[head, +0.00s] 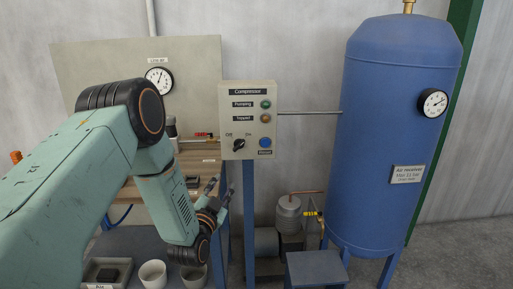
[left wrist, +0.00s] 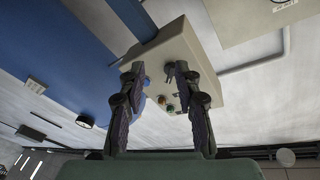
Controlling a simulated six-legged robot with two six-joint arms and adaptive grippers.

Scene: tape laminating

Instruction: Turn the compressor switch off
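The compressor switch (head: 239,145) is a black rotary knob at the lower left of the beige Compressor box (head: 248,88), below the marks Off and On. Its pointer is too small to read surely. My left gripper (head: 217,192) is open and empty, below and left of the box in the head view, its fingers pointing up. In the left wrist view the open fingers of my left gripper (left wrist: 157,68) frame the box (left wrist: 196,50), with the dark knob (left wrist: 168,71) showing between the tips, apart from them. My right gripper is not in view.
A blue Reset button (head: 265,142) sits right of the knob, below green and amber lamps. A blue air receiver tank (head: 385,130) stands at right, joined by a thin pipe (head: 310,112). A bench with cups (head: 152,274) and a gauge board (head: 110,62) are at left.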

